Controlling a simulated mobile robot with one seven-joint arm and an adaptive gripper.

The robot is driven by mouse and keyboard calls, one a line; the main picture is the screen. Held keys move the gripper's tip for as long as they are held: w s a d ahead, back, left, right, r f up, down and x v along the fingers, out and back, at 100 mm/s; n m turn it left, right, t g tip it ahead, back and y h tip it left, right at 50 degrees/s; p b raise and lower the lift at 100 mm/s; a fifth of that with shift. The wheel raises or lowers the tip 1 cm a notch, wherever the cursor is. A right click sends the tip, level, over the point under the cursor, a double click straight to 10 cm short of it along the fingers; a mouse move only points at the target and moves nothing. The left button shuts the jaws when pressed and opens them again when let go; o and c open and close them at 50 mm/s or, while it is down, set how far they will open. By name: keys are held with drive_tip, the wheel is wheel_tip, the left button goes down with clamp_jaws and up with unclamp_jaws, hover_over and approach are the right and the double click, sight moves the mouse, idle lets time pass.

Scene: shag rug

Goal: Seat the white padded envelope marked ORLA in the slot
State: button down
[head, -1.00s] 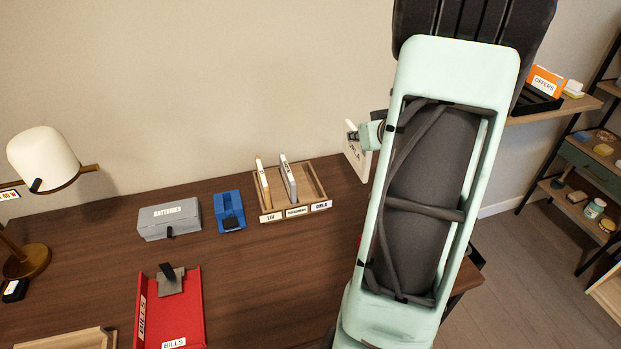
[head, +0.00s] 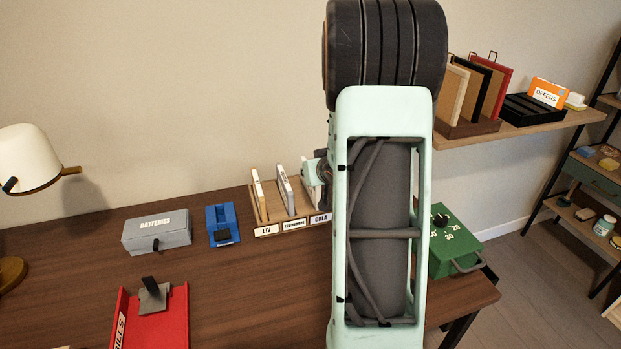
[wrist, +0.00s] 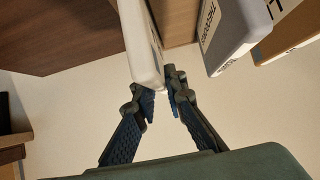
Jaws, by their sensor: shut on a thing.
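The wooden slotted rack (head: 258,215) stands at the back of the desk, with front labels LIV, an unclear middle name, and ORLA (head: 320,218). My gripper (wrist: 162,92) is shut on the white padded envelope (wrist: 143,45), seen nearly edge-on in the wrist view. In the head view the envelope (head: 311,187) shows as a white strip at the rack's ORLA end, beside my gripper (head: 320,166). My arm hides much of it. I cannot tell whether its lower edge is inside the slot.
A blue holder (head: 221,224), a grey BATTERIES box (head: 157,232) and a red tray (head: 150,320) are to the left. A green box (head: 452,240) is right of my arm.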

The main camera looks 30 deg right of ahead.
drive_tip(key=shift+f, duration=0.3)
drive_tip(key=shift+f, duration=0.15)
drive_tip(key=c, duration=2)
unclamp_jaws()
drive_tip(key=shift+s+r, duration=0.1)
drive_tip(key=shift+r, duration=0.3)
drive_tip(key=p+v, duration=0.3)
drive_tip(key=v, duration=0.8)
drive_tip(key=shift+s, duration=0.4)
